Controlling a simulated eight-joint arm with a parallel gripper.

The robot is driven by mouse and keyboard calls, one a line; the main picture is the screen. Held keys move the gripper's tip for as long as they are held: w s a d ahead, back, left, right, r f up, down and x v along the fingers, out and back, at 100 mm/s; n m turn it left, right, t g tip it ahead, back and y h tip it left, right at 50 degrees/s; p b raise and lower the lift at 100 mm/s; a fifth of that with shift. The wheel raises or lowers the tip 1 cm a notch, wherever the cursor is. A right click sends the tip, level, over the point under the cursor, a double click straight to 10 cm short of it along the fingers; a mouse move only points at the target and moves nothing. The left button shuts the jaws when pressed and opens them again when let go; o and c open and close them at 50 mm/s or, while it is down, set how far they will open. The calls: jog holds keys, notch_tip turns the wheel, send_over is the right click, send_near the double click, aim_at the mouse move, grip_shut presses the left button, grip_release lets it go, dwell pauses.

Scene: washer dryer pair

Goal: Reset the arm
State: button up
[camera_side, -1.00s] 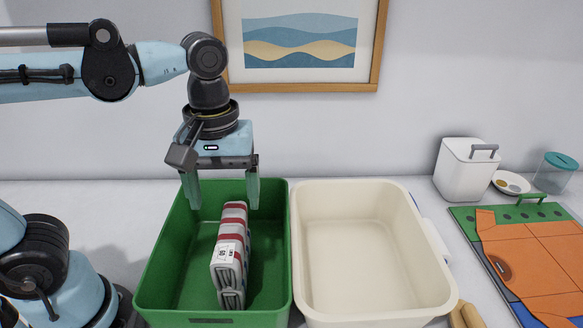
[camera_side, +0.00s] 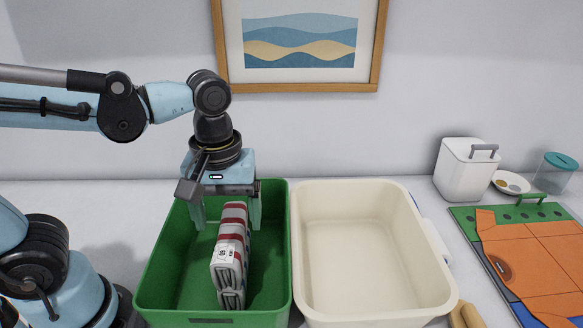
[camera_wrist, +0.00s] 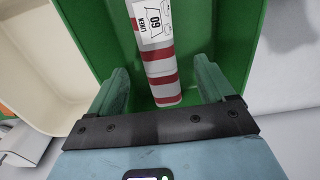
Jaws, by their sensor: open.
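My gripper (camera_side: 227,215) is open and reaches down into the back part of the green bin (camera_side: 167,265). Its two fingers stand on either side of the far end of a red-and-white striped folded cloth bundle (camera_side: 231,255), with gaps between. The bundle stands on edge in the bin and has a white label. In the wrist view the open fingers of my gripper (camera_wrist: 160,88) flank the striped bundle (camera_wrist: 160,65), whose label reads "LINEN 60". The near end of the bundle is cut off there.
An empty cream bin (camera_side: 365,250) stands right beside the green one. A white lidded canister (camera_side: 465,170), a small dish (camera_side: 510,182), a teal-lidded jar (camera_side: 555,173) and an orange-and-green board (camera_side: 530,250) are at the right. A framed picture (camera_side: 300,45) hangs on the wall behind.

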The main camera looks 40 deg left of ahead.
notch_tip(320, 180, up, 3)
jog(key=shift+w+d+r, duration=0.1)
jog(key=shift+w, duration=0.05)
jog(key=w+d+f, duration=0.1)
jog(key=w+d, duration=1.3)
jog(key=shift+w, duration=0.25)
dwell(0.9)
jog(key=s+a+r, duration=0.2)
jog(key=s+a, duration=0.7)
jog(key=a, duration=0.1)
jog(key=shift+s+r, duration=0.15)
dwell(0.4)
